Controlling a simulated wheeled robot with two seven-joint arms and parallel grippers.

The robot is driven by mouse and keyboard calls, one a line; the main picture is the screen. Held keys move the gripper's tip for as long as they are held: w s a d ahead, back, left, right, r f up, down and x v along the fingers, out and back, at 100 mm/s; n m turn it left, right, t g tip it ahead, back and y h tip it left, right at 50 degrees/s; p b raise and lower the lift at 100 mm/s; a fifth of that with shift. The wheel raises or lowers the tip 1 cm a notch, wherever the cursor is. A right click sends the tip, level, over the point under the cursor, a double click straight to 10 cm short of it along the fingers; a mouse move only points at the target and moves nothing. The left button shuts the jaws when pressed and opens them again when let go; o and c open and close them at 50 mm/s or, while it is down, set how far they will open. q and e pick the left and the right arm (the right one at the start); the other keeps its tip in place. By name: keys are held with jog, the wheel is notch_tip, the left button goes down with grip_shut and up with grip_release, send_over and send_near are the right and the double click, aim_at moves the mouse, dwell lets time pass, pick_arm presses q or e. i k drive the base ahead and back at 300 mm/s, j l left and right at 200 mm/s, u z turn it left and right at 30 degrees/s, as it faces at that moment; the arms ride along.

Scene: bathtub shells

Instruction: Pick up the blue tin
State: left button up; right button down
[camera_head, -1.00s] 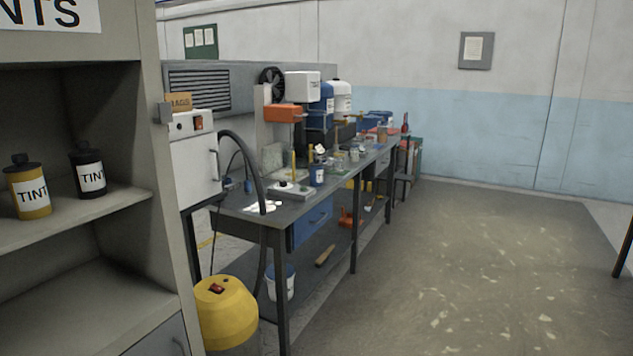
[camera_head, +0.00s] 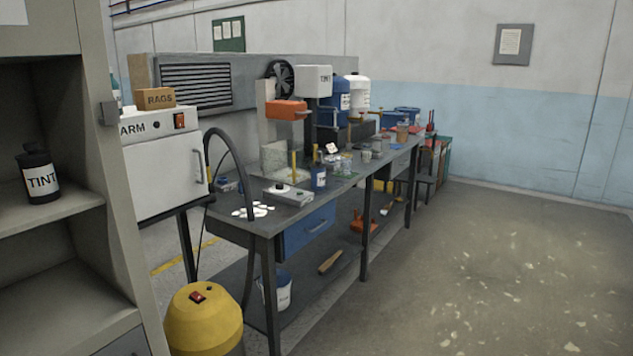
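A small blue tin (camera_head: 319,179) with a pale label stands upright on the dark workbench (camera_head: 345,187), beside a flat grey device (camera_head: 288,194). Something dark rises from its top or just behind it; I cannot tell which. A larger blue container (camera_head: 337,98) sits higher up at the back of the bench. Neither of my grippers shows in the view.
A shelf cabinet (camera_head: 122,215) with a black tint bottle (camera_head: 38,175) stands close at left. A white warmer box (camera_head: 163,160) and a yellow drum (camera_head: 203,322) stand before the bench. A black hose (camera_head: 244,165) arches over its near end. The floor (camera_head: 470,275) at right is open.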

aim_at(318, 175)
jog(key=i+l+u, duration=0.2)
jog(key=i+l, duration=0.25)
jog(key=i, duration=0.2)
jog(key=i+l+u, duration=0.2)
jog(key=i+l, duration=0.5)
jog(key=i, duration=0.3)
jog(key=i+l+u, duration=0.1)
jog(key=i+l, duration=0.15)
jog(key=i, duration=0.2)
